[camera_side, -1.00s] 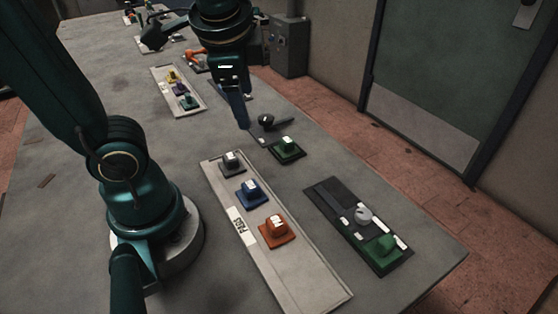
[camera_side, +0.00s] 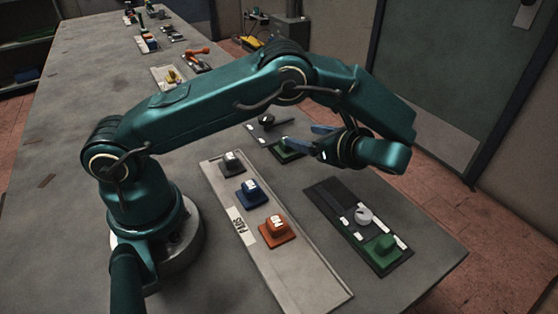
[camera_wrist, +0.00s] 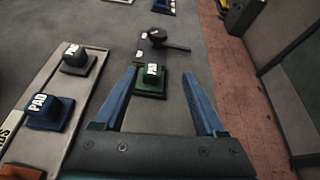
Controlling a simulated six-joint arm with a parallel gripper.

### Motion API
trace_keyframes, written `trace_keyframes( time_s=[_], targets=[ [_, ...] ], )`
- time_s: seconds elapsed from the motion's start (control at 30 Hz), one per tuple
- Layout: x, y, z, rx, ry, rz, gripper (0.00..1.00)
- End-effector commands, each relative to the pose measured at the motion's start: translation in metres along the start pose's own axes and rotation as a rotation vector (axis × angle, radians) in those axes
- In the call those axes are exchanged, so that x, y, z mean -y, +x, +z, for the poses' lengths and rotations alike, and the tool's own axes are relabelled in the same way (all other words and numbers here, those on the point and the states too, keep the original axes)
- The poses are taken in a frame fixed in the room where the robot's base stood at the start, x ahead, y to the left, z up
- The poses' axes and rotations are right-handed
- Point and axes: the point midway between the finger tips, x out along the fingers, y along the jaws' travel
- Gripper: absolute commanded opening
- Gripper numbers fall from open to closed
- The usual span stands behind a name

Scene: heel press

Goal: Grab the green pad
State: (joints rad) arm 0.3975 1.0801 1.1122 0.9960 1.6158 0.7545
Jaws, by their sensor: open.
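The green pad (camera_side: 290,156) is a square green block with a white label on a dark base, standing on the table beyond the pad tray. In the side view my gripper's fingers partly cover it. The wrist view shows the green pad (camera_wrist: 152,82) between the fingertips, closer to the left one. My gripper (camera_side: 301,134) is open and empty, its blue fingers pointing towards the pad; it also shows in the wrist view (camera_wrist: 159,73). I cannot tell how high the fingertips are above the pad.
A pale tray (camera_side: 290,277) holds a grey pad (camera_side: 233,160), a blue pad (camera_side: 249,190) and an orange pad (camera_side: 277,229). A dark board (camera_side: 327,196) with a green block (camera_side: 381,247) lies at the right. A black-handled tool (camera_wrist: 160,38) lies beyond the green pad.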

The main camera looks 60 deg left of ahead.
Motion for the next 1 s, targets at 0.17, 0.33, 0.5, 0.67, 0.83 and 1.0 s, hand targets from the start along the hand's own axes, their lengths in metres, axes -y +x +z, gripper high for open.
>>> trace_keyframes(
  time_s=[0.17, 0.33, 0.5, 0.67, 0.83, 1.0],
  targets=[
    [-0.011, 0.007, -0.027, 0.035, 0.084, 0.001, 0.72],
    [-0.013, 0.019, -0.029, 0.039, 0.097, -0.001, 0.72],
    [-0.014, 0.041, -0.028, 0.038, 0.096, 0.002, 0.72],
    [-0.014, 0.054, -0.028, 0.036, 0.095, 0.0, 0.72],
    [-0.013, 0.057, -0.028, 0.035, 0.094, -0.003, 0.72],
    [-0.013, 0.057, -0.028, 0.035, 0.094, -0.002, 0.57]
  ],
)
